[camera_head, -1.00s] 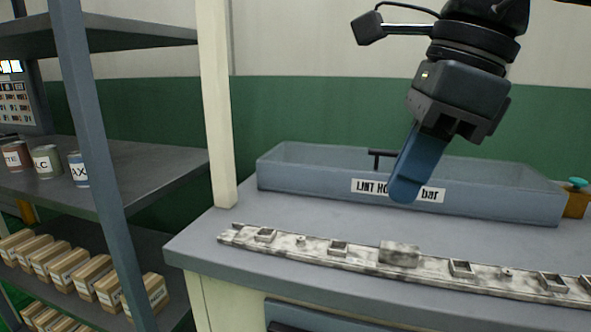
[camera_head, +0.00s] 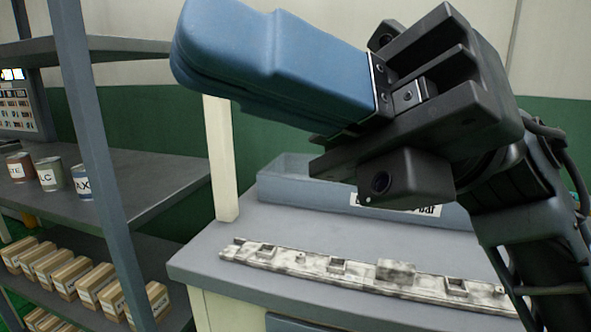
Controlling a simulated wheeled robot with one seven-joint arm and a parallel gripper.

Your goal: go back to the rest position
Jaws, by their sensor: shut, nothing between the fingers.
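My gripper (camera_head: 185,50) is large and close to the camera, its blue fingers pointing to the upper left. The fingers lie together, shut, with nothing held. It is raised above the workbench and touches nothing that I can see. My dark arm comes up from the lower right and hides the right end of the bench.
A speckled trim bar (camera_head: 300,264) with several clips lies along the workbench (camera_head: 215,262). A blue-grey bin (camera_head: 280,190) with a partly hidden label stands behind it. At left, a shelf rack (camera_head: 150,188) holds cans (camera_head: 50,174) and several small boxes (camera_head: 98,280).

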